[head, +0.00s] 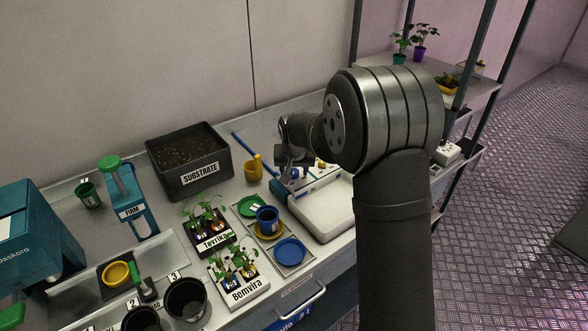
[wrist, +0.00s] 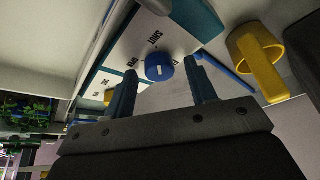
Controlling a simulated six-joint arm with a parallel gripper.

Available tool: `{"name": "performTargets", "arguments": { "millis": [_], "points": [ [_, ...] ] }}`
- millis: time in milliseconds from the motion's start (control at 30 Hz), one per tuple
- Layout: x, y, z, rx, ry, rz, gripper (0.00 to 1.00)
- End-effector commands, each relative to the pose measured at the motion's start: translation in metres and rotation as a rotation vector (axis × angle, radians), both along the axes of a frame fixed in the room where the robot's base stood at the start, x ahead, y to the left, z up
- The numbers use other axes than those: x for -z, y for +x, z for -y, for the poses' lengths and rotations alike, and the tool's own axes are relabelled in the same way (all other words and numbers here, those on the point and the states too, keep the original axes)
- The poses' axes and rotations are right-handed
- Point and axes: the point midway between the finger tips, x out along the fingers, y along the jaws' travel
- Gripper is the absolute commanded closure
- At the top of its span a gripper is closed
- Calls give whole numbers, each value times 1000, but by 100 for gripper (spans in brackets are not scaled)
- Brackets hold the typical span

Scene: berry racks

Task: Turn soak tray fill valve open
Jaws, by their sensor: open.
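The fill valve is a round blue knob (wrist: 160,67) with a white mark, set on a white panel (wrist: 129,50) with black lettering, one word reading SHUT. In the wrist view my gripper (wrist: 161,82) is open, with one finger on each side of the knob; I cannot tell whether they touch it. In the head view my gripper (head: 288,158) is over the panel at the back of the white soak tray (head: 325,212), and the blue knob (head: 295,173) shows just below it. My arm hides part of the tray's right side.
A yellow cup (head: 253,168) stands close to the left of my gripper, also near it in the wrist view (wrist: 262,70). A black substrate bin (head: 190,182), a blue rod (head: 243,143) and potted seedlings (head: 204,215) are nearby. A shelf rack (head: 480,95) stands at right.

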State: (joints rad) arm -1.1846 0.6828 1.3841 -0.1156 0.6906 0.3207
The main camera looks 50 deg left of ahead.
Motion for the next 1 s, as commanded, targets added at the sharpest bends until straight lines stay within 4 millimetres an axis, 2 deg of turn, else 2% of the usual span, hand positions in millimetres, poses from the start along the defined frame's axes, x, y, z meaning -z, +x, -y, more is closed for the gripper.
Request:
{"name": "performTargets", "arguments": {
  "millis": [267, 400, 500, 767, 1000],
  "points": [
    [1, 0, 0, 0, 0, 0, 51],
    [1, 0, 0, 0, 0, 0, 78],
    [1, 0, 0, 0, 0, 0, 93],
    [1, 0, 0, -23, 0, -1, 93],
    [0, 2, 0, -138, 0, 0, 93]
  ]
}}
